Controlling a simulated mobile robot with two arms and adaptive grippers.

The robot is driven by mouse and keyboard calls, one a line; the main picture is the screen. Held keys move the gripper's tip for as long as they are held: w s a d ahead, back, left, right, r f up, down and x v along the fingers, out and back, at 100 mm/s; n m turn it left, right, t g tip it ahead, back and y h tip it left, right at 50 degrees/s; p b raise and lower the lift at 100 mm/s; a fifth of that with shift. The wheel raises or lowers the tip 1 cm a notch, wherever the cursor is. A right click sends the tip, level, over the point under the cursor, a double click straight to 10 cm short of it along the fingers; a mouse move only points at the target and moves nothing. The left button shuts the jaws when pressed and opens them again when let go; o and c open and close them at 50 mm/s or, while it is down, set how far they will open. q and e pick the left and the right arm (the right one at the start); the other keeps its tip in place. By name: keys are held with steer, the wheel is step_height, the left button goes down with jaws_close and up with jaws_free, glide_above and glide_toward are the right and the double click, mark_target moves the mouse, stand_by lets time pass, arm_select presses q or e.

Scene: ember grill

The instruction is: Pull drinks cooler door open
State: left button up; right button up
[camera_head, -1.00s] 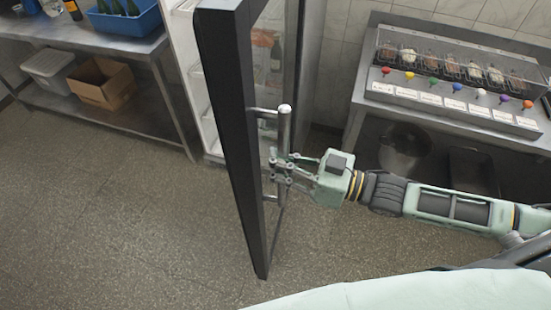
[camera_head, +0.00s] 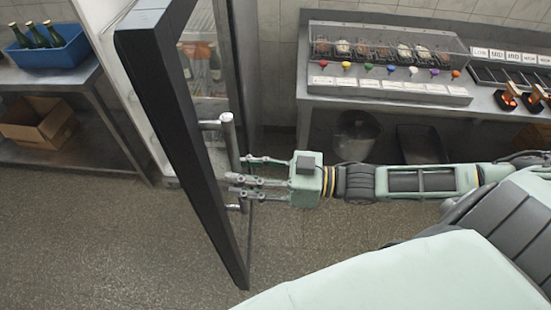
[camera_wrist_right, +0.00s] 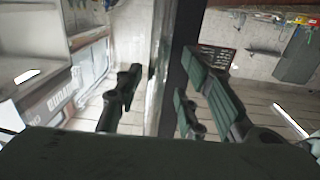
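The drinks cooler door (camera_head: 183,130) stands swung open, with a dark frame and a glass pane. Its upright metal bar handle (camera_head: 229,140) is on the side facing my right arm. My right gripper (camera_head: 238,178) is at the handle's lower half, with its fingers spread apart. In the right wrist view the fingers of my right gripper (camera_wrist_right: 168,95) stand wide apart, with the dark door frame (camera_wrist_right: 180,60) between and beyond them. Whether they touch the bar cannot be told. The white cooler body (camera_head: 115,55) shows left of the door. My left gripper is not in view.
A steel counter (camera_head: 300,90) with a skewer case and coloured knobs stands at the back right. A steel shelf table (camera_head: 90,80) at the left holds a blue crate (camera_head: 60,50) of bottles and a cardboard box (camera_head: 40,125). The floor below the door is clear.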

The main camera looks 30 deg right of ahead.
steer(key=v, duration=0.8)
steer(key=shift+s+d, duration=0.2)
steer(key=shift+d, duration=0.05)
steer(key=shift+f, duration=0.1)
